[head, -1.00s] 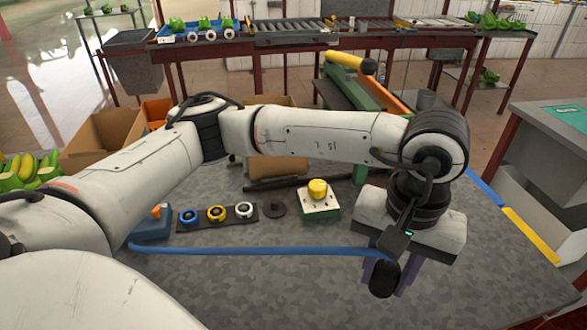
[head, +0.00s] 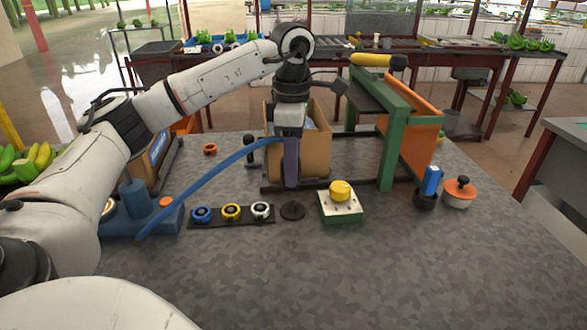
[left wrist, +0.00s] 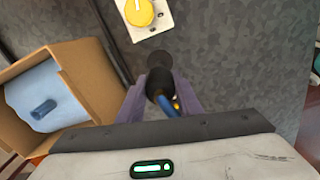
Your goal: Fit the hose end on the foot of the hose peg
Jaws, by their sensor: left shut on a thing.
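My left gripper (head: 291,184) points down with its purple fingers just above the hose peg. In the left wrist view the gripper (left wrist: 159,98) is shut on the black hose end (left wrist: 158,83). The blue hose (head: 205,183) arcs from the blue block at left up to the gripper. In the head view the fingers hide the hose end. The hose peg (head: 292,211) is a dark round piece on the table, directly below the fingertips. In the left wrist view its dark disc (left wrist: 150,62) shows partly beyond the hose end. I cannot tell whether they touch. My right gripper is not in view.
A box with a yellow dial (head: 340,205) stands right of the peg. A strip with coloured rings (head: 231,214) lies to its left. A cardboard box (head: 316,150) and a green frame (head: 391,150) stand behind. The front of the table is clear.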

